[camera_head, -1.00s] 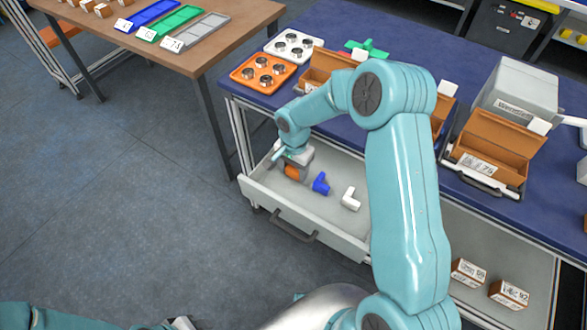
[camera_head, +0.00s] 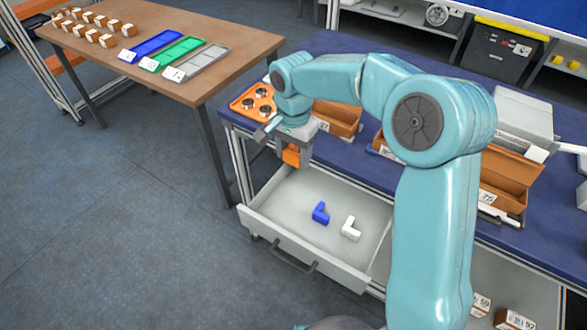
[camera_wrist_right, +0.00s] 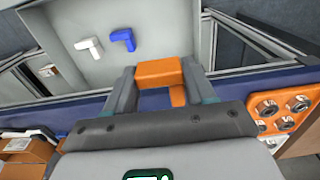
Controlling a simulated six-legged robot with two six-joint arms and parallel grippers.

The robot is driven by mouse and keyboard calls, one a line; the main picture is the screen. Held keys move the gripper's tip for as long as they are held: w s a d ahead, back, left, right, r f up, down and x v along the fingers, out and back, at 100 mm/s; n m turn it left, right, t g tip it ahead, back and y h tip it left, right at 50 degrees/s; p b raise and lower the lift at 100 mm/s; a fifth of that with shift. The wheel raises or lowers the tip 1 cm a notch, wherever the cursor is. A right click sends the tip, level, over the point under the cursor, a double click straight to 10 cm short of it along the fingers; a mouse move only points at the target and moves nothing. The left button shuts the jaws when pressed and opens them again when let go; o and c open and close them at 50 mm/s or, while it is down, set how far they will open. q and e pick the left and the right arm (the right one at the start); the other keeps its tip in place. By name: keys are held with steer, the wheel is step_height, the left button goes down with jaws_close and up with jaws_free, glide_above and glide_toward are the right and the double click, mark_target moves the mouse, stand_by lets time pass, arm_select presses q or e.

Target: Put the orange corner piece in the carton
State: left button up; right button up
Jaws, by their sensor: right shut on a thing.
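My right gripper (camera_head: 291,152) is shut on the orange corner piece (camera_head: 291,156) and holds it above the back left of the open drawer. In the right wrist view the orange corner piece (camera_wrist_right: 160,73) sits between the two fingers (camera_wrist_right: 160,85). Brown open cartons stand on the blue table: one (camera_head: 338,118) is just right of the gripper, partly behind my arm, and another (camera_head: 512,170) is further right. Which one the task means, I cannot tell. My left gripper is not in view.
The open drawer (camera_head: 268,213) holds a blue corner piece (camera_head: 320,213) and a white corner piece (camera_head: 351,229). An orange tray (camera_head: 240,104) with round metal parts is on the blue table's left end. A brown table (camera_head: 240,48) stands at the left.

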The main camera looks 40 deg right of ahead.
steer(key=shift+r, duration=0.75)
